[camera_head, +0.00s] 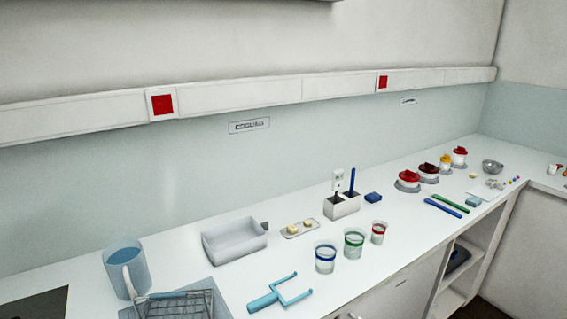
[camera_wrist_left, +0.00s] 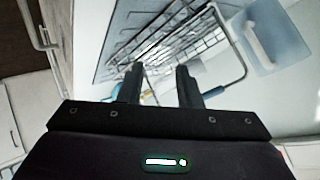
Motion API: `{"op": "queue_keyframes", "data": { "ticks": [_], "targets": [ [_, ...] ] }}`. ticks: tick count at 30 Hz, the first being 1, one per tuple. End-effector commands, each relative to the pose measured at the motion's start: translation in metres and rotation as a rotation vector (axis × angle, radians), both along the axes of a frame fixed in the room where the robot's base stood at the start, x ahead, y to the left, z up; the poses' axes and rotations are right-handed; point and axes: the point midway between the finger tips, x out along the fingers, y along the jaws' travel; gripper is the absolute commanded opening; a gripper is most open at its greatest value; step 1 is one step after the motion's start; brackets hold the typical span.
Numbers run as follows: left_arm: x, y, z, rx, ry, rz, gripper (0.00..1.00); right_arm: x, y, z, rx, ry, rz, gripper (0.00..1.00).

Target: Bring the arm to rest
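My left gripper (camera_wrist_left: 160,75) shows in the left wrist view with its two dark fingers apart. I see nothing clearly held between them. Beyond the fingertips is a wire basket (camera_wrist_left: 165,38) on a grey-blue mat. Small blue parts show beside both fingers; I cannot tell what they belong to or whether the fingers touch them. In the head view the wire basket (camera_head: 178,303) sits at the lower left, cut by the frame edge. Neither gripper shows in the head view, and my right gripper is in no frame.
A blue jug (camera_head: 124,272) stands beside the basket, also in the left wrist view (camera_wrist_left: 262,38). A grey tub (camera_head: 235,241), a light-blue forked tool (camera_head: 283,293) and several cups (camera_head: 354,244) stand nearby. Jars (camera_head: 428,172) are farther right. The back wall bounds the counter.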

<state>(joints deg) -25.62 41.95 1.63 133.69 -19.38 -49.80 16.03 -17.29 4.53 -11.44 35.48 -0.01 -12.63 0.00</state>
Motion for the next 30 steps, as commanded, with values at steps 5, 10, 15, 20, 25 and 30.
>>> {"op": "queue_keyframes", "data": {
  "ticks": [5,10,15,20,25,30],
  "targets": [
    [-0.045,-0.013,-0.026,-0.099,0.189,0.239,0.32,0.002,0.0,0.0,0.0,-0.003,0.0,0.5],
    [-0.082,-0.028,-0.04,-0.173,0.357,0.362,0.32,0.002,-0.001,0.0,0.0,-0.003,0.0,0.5],
    [-0.114,-0.045,-0.046,-0.248,0.511,0.439,0.32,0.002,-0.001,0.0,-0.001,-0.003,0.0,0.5],
    [-0.127,-0.056,-0.073,-0.282,0.61,0.469,0.32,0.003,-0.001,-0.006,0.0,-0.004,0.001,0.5],
    [-0.117,-0.058,-0.134,-0.274,0.624,0.468,0.32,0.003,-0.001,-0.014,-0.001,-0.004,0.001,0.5],
    [-0.113,-0.059,-0.212,-0.266,0.648,0.469,0.32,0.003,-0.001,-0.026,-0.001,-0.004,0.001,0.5]
  ]
}}
